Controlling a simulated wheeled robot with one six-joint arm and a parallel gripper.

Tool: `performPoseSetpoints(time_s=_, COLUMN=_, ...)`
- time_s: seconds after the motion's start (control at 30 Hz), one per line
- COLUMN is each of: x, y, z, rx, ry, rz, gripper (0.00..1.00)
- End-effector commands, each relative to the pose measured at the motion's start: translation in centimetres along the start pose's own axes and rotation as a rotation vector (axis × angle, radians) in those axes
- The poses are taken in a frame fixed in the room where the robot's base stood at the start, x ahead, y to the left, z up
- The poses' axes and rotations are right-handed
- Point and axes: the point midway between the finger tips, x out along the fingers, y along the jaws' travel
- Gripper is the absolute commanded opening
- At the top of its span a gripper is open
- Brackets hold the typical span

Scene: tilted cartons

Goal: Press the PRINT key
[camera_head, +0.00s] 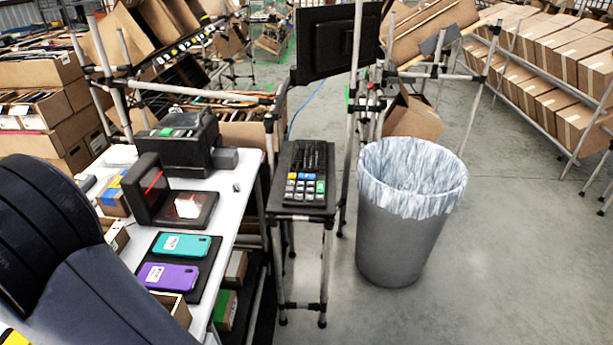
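A dark keyboard (307,165) sits on a small stand in the middle of the view. Its near part has white keys, a green key (320,187), blue keys and yellow keys. A black machine (178,145), which looks like a label printer, stands on the white table (228,200) to the left, with a green patch (180,132) on top. The lettering is too small to read, so I cannot tell which key is PRINT. My gripper is not in view; a dark rounded part, apparently of my arm, fills the lower left.
A teal phone (180,246) and a purple phone (168,277) lie on the table, near a black scanner-like device (148,187) with a red light. A grey lined bin (396,240) stands right of the stand. A monitor (338,42) hangs above. Floor at right is clear.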

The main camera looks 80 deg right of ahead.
Motion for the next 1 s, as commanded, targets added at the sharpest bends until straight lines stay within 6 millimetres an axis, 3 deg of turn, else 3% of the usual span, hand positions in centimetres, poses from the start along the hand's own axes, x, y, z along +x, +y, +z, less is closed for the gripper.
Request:
performPoseSetpoints(time_s=0.13, x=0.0, y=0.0, z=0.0, rx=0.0, ry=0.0, rz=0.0, gripper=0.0)
performPoseSetpoints(time_s=1.0, x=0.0, y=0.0, z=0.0, rx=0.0, ry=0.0, rz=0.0, gripper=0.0)
